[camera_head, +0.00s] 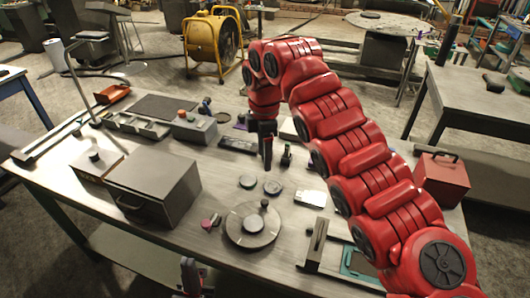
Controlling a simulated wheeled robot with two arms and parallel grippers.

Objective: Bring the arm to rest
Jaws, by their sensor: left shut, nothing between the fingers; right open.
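My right arm, red and segmented, comes in from the lower right and arches over the workbench (75,185). Its gripper (277,152) points down above the back middle of the bench, with its dark fingers apart and nothing seen between them. My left gripper (194,276) shows only in small part at the bottom edge, low in front of the bench. It is shut and holds nothing that I can see; the rest of the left arm is out of view.
A grey metal box (155,187) stands on the bench's left part. A round turntable (252,224) and two small discs lie in the middle. A red toolbox (441,179) stands at right, beside my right arm. A yellow fan (213,45) stands behind the bench.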

